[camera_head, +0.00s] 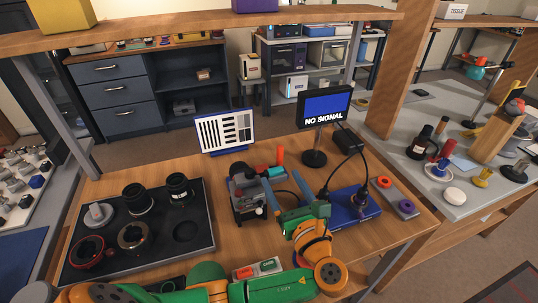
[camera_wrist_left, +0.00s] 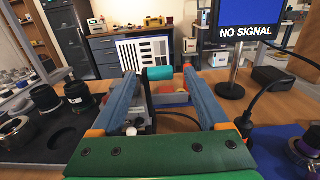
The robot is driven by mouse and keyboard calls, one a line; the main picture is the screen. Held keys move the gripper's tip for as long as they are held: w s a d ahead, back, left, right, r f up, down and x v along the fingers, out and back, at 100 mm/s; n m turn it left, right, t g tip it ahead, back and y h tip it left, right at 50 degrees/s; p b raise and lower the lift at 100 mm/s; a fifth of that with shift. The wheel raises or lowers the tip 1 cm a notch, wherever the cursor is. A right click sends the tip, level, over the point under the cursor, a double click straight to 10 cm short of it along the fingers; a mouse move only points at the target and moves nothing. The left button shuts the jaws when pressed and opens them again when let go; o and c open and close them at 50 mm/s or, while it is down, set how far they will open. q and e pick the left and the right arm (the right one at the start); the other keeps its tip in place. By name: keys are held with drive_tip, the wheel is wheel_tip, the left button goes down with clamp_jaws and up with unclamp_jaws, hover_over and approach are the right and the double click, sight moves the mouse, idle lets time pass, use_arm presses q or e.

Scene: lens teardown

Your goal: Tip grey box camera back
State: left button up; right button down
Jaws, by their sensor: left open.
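The grey box camera (camera_head: 246,206) stands on the wooden table right of the black tray, with a pale round knob low on its right side. My left gripper (camera_head: 282,181) is open, its two blue fingers reaching away from me just right of the camera. In the left wrist view the gripper (camera_wrist_left: 160,76) spans a gap with a teal cylinder (camera_wrist_left: 159,73) showing at or beyond the fingertips; contact cannot be told. The camera (camera_wrist_left: 139,118) shows there only in part, next to the left finger. My right gripper is not in view.
A black tray (camera_head: 204,240) with several lens parts lies left. A test chart (camera_head: 225,131) and a monitor (camera_head: 323,107) on a stand are behind. A blue mat (camera_head: 345,213) with a cabled device lies right. A red-green button box (camera_head: 257,269) sits in front.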

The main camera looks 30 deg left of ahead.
use_arm(q)
drive_tip(key=x, duration=0.8)
drive_tip(key=shift+c, duration=0.2)
drive_tip(key=shift+s+a, duration=0.1)
drive_tip(key=shift+a, duration=0.05)
clamp_jaws()
